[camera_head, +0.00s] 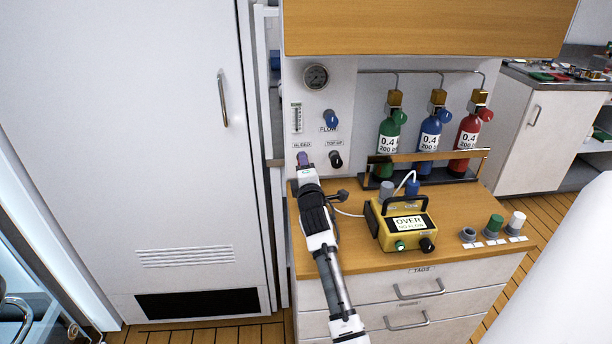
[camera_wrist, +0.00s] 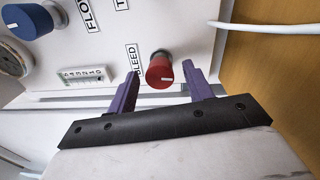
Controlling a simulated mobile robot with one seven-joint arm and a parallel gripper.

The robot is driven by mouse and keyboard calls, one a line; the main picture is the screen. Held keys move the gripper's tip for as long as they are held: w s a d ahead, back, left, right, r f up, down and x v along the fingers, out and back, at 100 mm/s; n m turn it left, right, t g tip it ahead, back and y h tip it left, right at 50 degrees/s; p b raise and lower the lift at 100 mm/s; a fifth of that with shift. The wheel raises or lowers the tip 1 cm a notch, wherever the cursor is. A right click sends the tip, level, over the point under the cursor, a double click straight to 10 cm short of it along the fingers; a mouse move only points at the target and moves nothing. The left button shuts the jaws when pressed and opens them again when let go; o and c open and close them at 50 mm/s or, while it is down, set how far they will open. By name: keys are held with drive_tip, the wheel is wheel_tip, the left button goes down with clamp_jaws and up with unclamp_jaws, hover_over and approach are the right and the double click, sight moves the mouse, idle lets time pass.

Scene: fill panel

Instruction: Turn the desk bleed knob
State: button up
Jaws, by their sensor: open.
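A gap shows between each finger and the knob, and I see no contact. In the head view my gripper (camera_head: 303,158) is at the panel's lower left, below the bleed label, and it hides the knob there.
The blue flow knob (camera_head: 331,119) and black top-up knob (camera_head: 336,159) are close by on the panel. A yellow box (camera_head: 400,227) with handle stands on the wooden desk (camera_head: 340,253). Green, blue and red cylinders (camera_head: 389,140) stand in a rack at the right.

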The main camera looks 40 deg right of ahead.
drive_tip(key=b+v, duration=0.4)
drive_tip(key=v, duration=0.8)
drive_tip(key=shift+s+f, duration=0.1)
drive_tip(key=shift+s, duration=0.2)
drive_tip(key=shift+s+a, duration=0.4)
drive_tip(key=shift+s, duration=0.05)
